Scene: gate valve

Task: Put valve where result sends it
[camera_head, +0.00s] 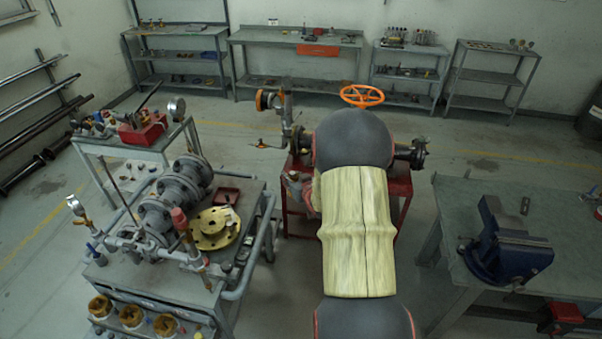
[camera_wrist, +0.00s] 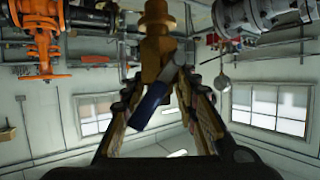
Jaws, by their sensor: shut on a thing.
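In the wrist view a small brass valve (camera_wrist: 153,50) with a blue handle (camera_wrist: 152,105) sits at my gripper (camera_wrist: 165,82). The two fingers converge on it, with the blue handle between them. In the head view my own arm hides the gripper and the brass valve. The gate valve assembly, with an orange handwheel (camera_head: 362,96) on top, stands on a red stand (camera_head: 400,188) behind my arm; its middle is hidden. A flange end (camera_head: 415,153) shows at its right. At its left a vertical pipe (camera_head: 287,110) carries an orange part (camera_head: 266,100).
A left cart holds a grey flanged valve (camera_head: 175,190), a yellow flange (camera_head: 215,228), a red tray (camera_head: 227,196) and a gauge (camera_head: 73,203). A red box (camera_head: 143,130) is behind it. A blue vise (camera_head: 505,245) stands on the right bench (camera_head: 560,205). Shelves line the back wall.

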